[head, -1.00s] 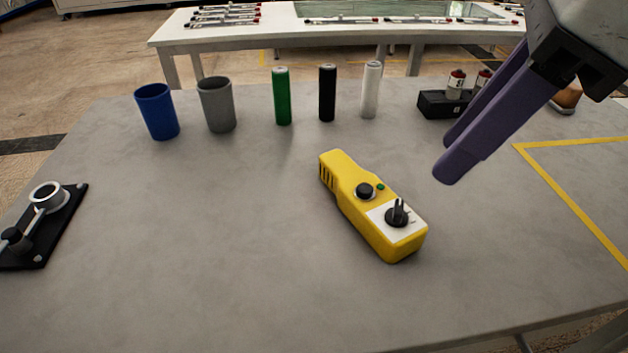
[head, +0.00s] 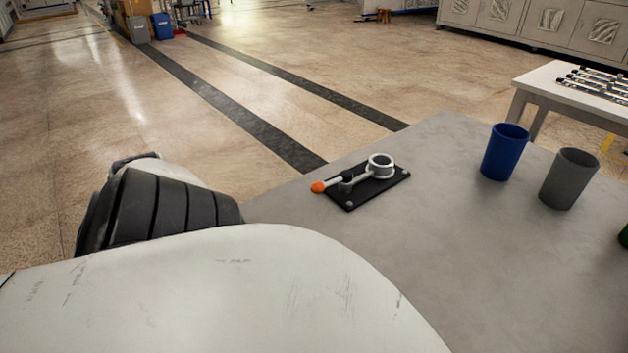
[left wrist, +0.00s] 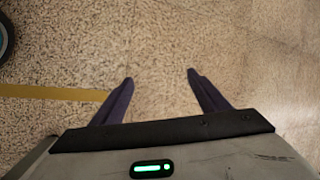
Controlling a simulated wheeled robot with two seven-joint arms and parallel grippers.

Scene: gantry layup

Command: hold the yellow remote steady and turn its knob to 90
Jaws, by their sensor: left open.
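The yellow remote and its knob are out of sight in both current views. In the left wrist view my left gripper (left wrist: 160,80) is open, its two purple fingers apart with nothing between them. It hangs over bare speckled floor, away from the table. In the head view only part of my left arm shows at lower left, and the fingers are not visible. My right gripper is in neither current view.
The grey table (head: 440,260) fills the lower right of the head view. On it are a black plate with a clamp-like lever (head: 365,182), a blue cup (head: 504,152) and a grey cup (head: 568,178). A white table (head: 540,92) stands behind at right.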

